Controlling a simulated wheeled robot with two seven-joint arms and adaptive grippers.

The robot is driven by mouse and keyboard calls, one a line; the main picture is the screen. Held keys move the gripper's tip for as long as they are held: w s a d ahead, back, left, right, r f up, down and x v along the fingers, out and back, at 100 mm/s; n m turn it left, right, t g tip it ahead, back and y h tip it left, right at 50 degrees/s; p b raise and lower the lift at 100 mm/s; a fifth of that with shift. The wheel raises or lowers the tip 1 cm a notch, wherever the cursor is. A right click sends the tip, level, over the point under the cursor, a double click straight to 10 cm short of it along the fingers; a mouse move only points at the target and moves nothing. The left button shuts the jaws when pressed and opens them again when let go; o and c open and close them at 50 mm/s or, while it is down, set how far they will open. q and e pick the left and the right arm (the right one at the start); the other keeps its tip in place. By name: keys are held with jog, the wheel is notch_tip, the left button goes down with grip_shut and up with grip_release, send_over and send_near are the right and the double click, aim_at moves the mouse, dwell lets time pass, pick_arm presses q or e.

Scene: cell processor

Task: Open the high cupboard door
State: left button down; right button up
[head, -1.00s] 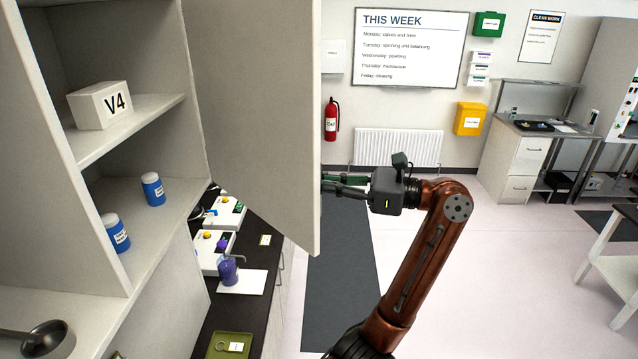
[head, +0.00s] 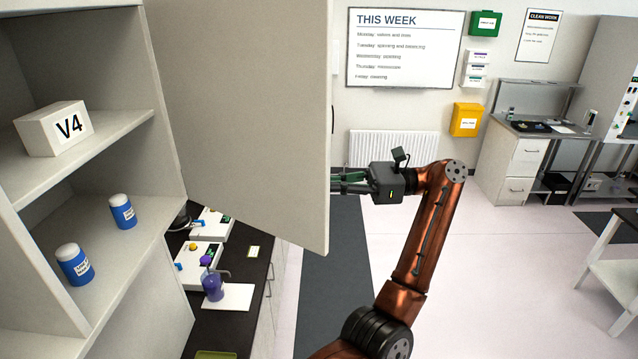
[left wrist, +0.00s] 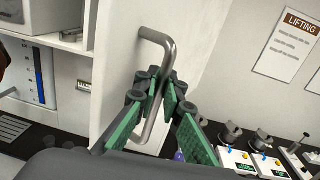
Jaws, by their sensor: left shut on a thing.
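The high cupboard door (head: 240,110), a plain pale grey panel, stands wide open, swung out from the cupboard (head: 125,175) at the left of the head view. Its inner face shows there, and the handle is hidden behind it. In the left wrist view the bent metal door handle (left wrist: 155,38) stands out from the door's outer face (left wrist: 118,70). My left gripper (left wrist: 160,88) has its green-padded fingers closed around the handle. In the head view my left gripper (head: 338,182) is at the door's free edge, its fingertips partly hidden by the door. My right gripper is not in view.
The open cupboard holds a V4 box (head: 52,128) and two blue jars (head: 74,264), (head: 122,211). Below, a dark counter (head: 235,330) carries devices and a purple container (head: 212,284).

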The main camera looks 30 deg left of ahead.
pick_arm(q)
jog(key=c, duration=2.1)
grip_release()
jog(key=shift+d, duration=0.15)
